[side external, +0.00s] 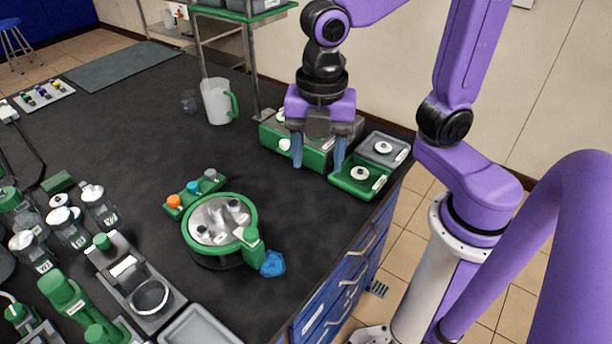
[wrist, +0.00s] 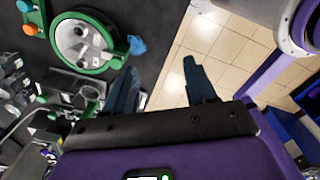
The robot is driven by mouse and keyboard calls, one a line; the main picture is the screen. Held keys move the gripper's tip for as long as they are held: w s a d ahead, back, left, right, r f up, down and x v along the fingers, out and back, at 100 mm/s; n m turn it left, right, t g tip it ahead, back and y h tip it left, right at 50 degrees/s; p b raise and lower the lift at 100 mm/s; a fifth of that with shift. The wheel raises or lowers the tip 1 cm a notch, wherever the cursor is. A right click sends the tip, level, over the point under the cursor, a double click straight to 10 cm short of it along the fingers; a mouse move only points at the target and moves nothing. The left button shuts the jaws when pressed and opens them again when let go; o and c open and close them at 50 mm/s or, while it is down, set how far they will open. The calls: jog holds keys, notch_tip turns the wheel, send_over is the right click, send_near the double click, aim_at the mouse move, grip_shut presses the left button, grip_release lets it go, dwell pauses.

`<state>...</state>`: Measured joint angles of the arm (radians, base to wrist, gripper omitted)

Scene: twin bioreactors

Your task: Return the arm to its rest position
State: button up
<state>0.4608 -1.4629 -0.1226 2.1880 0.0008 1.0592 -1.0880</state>
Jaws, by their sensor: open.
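My gripper (side external: 318,152) is purple and dark grey with two blue-grey fingers. It hangs pointing down in the side view, in front of a green and grey box and to the left of a green tray. In the wrist view my gripper (wrist: 160,92) has its fingers spread apart with nothing between them. Beyond the fingers in the wrist view are the bench edge and the tiled floor. My arm rises above the gripper and bends down to its base on the right.
The green and grey box (side external: 310,155) and the green tray (side external: 360,176) are close to the gripper. A green-rimmed round vessel (side external: 212,221) with a blue piece (side external: 272,264) beside it stands mid-bench. A jug (side external: 217,102) stands behind. Bottles (side external: 98,205) crowd the left. Dark bench between is clear.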

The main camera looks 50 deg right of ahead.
jog(key=s+d+f+m, duration=0.4)
jog(key=s+d+m, duration=0.4)
jog(key=m, duration=0.3)
jog(key=shift+s+d, duration=0.4)
jog(key=shift+d, duration=0.2)
jog(key=shift+r, duration=0.1)
jog(key=shift+c, duration=0.4)
